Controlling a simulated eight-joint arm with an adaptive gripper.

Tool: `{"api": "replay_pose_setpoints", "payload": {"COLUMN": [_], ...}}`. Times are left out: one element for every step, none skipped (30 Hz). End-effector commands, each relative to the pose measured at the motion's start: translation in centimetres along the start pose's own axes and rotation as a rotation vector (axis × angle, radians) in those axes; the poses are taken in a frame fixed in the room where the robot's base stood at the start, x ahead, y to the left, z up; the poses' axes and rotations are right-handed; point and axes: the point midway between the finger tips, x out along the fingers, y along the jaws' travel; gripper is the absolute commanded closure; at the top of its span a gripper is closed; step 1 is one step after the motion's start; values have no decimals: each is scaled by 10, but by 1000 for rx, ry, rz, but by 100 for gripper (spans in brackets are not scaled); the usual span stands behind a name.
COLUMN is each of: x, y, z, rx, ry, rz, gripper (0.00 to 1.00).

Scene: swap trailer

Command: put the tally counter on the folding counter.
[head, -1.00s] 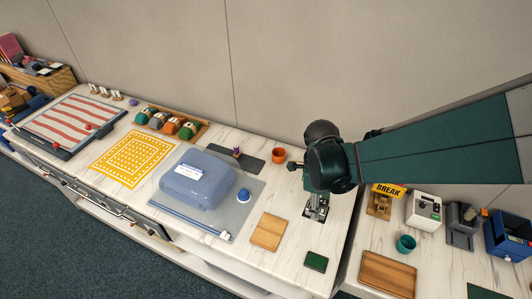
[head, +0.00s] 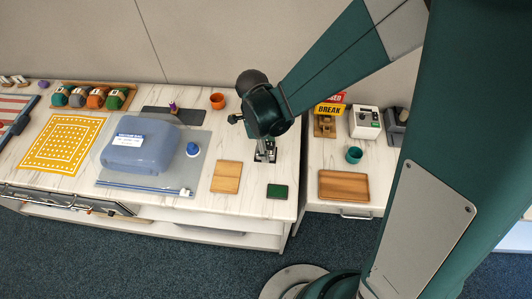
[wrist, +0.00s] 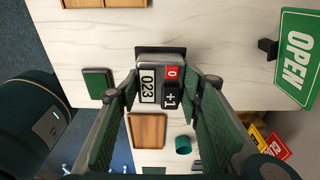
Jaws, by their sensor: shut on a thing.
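The tally counter (wrist: 148,87) is a small grey device with a 023 display, a red 0 key and a black +1 key. In the wrist view it is between the fingers of my gripper (wrist: 164,88), which is shut on it. In the head view my gripper (head: 265,151) points down over the right end of the long white marbled counter (head: 230,205), above a small dark pad. I cannot tell whether the tally counter touches the surface. A second, separate white worktop (head: 325,155) stands to the right; I cannot tell from looks which one folds.
A wooden board (head: 226,177) and a green pad (head: 277,191) lie near the gripper. A blue case (head: 140,150) and an orange cup (head: 217,100) are left. A wooden tray (head: 344,185), teal cup (head: 354,155) and BREAK sign (head: 329,110) are on the right worktop.

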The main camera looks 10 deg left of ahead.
Motion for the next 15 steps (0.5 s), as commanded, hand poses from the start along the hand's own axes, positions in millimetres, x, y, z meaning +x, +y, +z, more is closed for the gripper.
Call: {"api": "replay_pose_setpoints", "payload": {"x": [0, 0, 0, 0, 0, 0, 1, 2, 3, 5, 7, 10, 12, 15, 19], "y": [0, 0, 0, 0, 0, 0, 0, 0, 0, 0, 0, 0, 0, 0, 0], "z": [0, 0, 0, 0, 0, 0, 0, 0, 0, 1, 1, 1, 2, 2, 2], "rx": [0, 0, 0, 0, 0, 0, 0, 0, 0, 0, 0, 0, 0, 0, 0], "ry": [0, 0, 0, 0, 0, 0, 0, 0, 0, 0, 0, 0, 0, 0, 0], "rz": [0, 0, 0, 0, 0, 0, 0, 0, 0, 0, 0, 0, 0, 0, 0], "gripper": [84, 84, 84, 84, 84, 84, 84, 84, 84, 84, 84, 84, 84, 84, 84]}}
